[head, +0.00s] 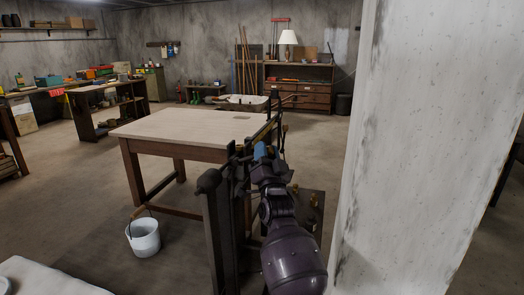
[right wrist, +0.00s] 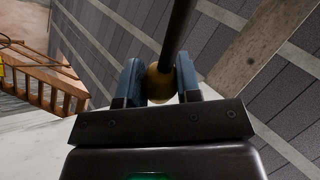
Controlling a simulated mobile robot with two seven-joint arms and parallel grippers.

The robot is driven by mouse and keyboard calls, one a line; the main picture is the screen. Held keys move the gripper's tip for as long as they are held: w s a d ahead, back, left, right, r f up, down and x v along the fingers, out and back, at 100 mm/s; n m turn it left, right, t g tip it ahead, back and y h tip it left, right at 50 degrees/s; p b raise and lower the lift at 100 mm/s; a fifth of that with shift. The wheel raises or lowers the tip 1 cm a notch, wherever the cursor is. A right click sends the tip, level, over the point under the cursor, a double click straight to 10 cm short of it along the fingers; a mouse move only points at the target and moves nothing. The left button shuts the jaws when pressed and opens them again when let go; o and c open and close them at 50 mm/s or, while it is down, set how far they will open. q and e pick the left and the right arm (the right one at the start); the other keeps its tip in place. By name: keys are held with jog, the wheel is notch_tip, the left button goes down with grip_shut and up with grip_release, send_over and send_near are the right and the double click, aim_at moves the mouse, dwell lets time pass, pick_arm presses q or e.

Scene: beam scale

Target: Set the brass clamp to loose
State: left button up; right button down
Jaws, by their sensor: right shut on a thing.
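The brass clamp (right wrist: 160,85) shows in the right wrist view as a rounded brass piece beside a dark rod (right wrist: 178,32). My right gripper (right wrist: 158,72) has its two blue fingers on either side of the brass piece and is shut on it. In the head view my right gripper (head: 262,151) is at the upper part of the dark beam scale (head: 215,225), and the clamp is hidden there. Whether the clamp is loose or tight cannot be told. My left gripper is in neither view.
A wooden table (head: 180,127) stands just beyond the scale. A white bucket (head: 143,238) is on the floor at left. A concrete pillar (head: 430,150) stands close on the right. Small brass pieces (head: 315,199) sit right of my arm. Open floor lies left of the table.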

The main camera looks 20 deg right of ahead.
jog(key=shift+f+m+h, duration=0.3)
jog(key=shift+m+h, duration=0.1)
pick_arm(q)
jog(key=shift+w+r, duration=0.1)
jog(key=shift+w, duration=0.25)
pick_arm(e)
jog(key=shift+d, duration=0.1)
